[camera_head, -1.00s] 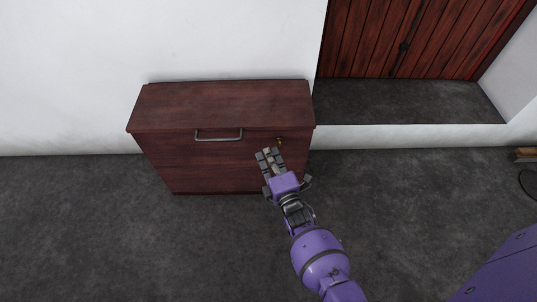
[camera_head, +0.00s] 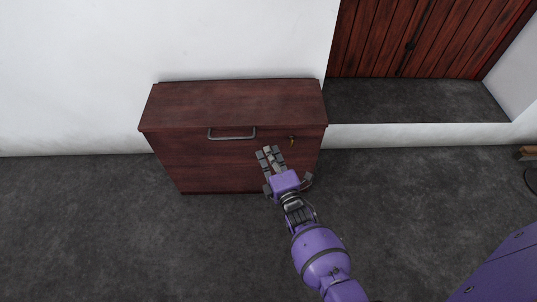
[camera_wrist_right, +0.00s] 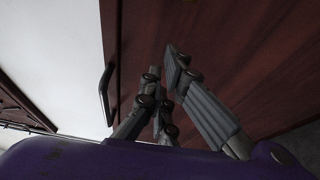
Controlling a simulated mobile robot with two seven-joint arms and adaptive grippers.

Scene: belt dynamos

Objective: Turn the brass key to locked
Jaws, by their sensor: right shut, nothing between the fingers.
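The small brass key (camera_head: 291,140) sits in the upper right of the front of a dark red-brown wooden cabinet (camera_head: 210,165). Its exact angle is too small to tell. My right gripper (camera_head: 269,152) is in front of the cabinet, below and to the left of the key and apart from it. Its fingers are shut with nothing between them. In the right wrist view the fingers (camera_wrist_right: 163,75) show against the wood front; I cannot make out the key there. My left gripper is not in view.
A metal bar handle (camera_head: 232,136) is on the cabinet front, left of the key; it also shows in the right wrist view (camera_wrist_right: 105,95). A white wall (camera_head: 80,75) stands behind. A wooden door (camera_head: 410,40) is at the back right. The grey floor (camera_head: 90,230) around is clear.

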